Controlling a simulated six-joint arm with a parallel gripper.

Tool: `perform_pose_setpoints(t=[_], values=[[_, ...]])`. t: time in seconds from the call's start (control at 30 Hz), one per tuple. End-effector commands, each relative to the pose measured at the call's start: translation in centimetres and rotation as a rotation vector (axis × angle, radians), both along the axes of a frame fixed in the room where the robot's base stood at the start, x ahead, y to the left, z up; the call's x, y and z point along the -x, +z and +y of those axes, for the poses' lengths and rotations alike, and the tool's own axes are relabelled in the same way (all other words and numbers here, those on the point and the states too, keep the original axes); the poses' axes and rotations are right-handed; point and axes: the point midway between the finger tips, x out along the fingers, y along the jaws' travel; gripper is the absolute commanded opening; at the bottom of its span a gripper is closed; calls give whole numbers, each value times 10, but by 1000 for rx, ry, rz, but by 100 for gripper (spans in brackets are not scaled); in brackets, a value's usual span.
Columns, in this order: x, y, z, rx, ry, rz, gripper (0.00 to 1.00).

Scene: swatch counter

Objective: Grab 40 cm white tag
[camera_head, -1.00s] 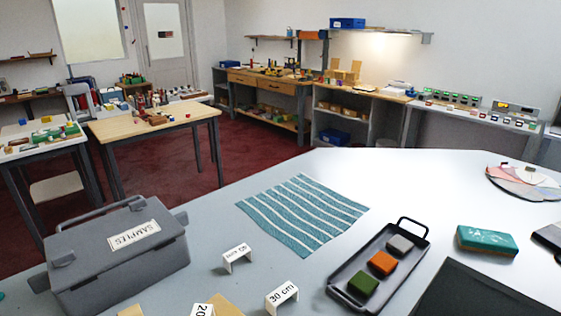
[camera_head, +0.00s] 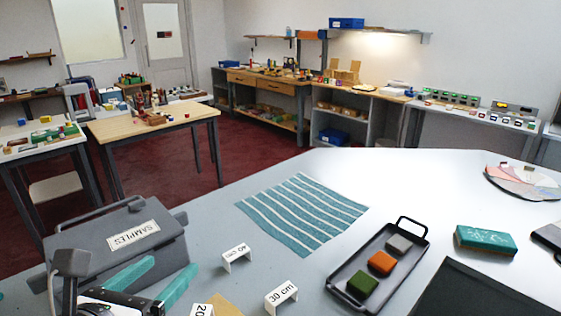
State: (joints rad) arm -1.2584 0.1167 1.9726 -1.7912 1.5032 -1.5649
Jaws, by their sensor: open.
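The 40 cm white tag (camera_head: 237,256) stands on the grey counter, a small folded white piece with dark lettering that reads upside down from here. It is just below the left corner of the striped cloth. My gripper (camera_head: 174,267) is at the lower left, with two teal fingers spread apart and nothing between them. Its fingertips point up and right, left of the tag and apart from it in the picture. Two similar white tags are nearer: the 30 cm tag (camera_head: 281,297) and a tag showing "20" (camera_head: 202,310), cut off by the bottom edge.
A grey SAMPLES box (camera_head: 128,226) stands behind my gripper and is partly hidden by it. A teal striped cloth (camera_head: 302,212) lies beyond the tags. A dark tray (camera_head: 343,289) with green, orange and grey blocks is to the right. Bare counter surrounds the 40 cm tag.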

Motion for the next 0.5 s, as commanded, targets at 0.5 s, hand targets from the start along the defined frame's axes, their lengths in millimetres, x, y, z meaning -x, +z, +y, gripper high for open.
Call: perform_pose_setpoints(t=[0.5], values=[[-108, 2, 49, -10, -490, 18, 77]])
